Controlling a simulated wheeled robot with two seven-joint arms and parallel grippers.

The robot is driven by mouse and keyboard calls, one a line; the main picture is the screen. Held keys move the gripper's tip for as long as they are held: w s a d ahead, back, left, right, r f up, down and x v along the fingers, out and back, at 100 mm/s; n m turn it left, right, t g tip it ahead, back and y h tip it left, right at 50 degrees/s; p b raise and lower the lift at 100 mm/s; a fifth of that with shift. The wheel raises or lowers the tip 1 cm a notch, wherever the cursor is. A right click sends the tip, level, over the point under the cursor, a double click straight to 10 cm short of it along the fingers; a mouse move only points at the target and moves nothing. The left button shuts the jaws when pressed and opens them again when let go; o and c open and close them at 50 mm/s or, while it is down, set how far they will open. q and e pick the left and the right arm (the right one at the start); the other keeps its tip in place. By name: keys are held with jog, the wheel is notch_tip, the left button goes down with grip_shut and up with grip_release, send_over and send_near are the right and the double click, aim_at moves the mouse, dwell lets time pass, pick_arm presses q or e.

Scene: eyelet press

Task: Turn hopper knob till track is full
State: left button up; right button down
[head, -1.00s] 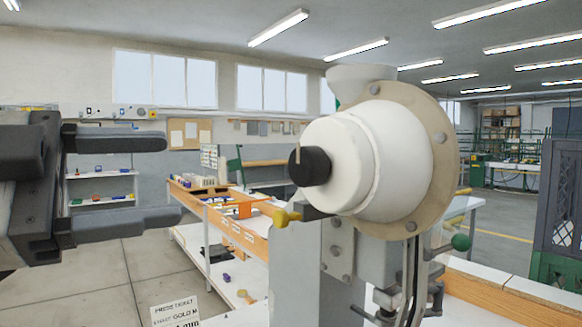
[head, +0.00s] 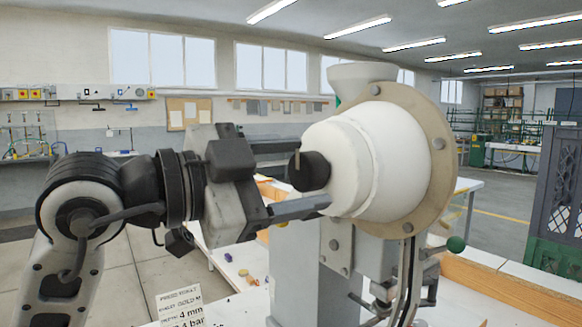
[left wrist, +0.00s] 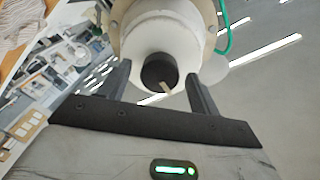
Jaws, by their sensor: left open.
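The hopper (head: 370,155) is a white drum on a tan round flange on the grey press. Its black knob (head: 310,171) with a pale pointer mark sticks out at the drum's left end. My left gripper (head: 300,190) is at the knob, its fingers reaching toward the drum. In the left wrist view, the open fingers (left wrist: 157,85) stand on either side of the knob (left wrist: 160,70), with gaps on both sides. The pale mark there points down and right. My right gripper is out of view.
A green ball-ended lever (head: 456,244) sits at the press's right. A press ticket (head: 181,305) stands at the bottom. A dark grille panel (head: 562,200) is at far right. A long bench lies behind my left arm.

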pick_arm(q)
jog(key=c, duration=1)
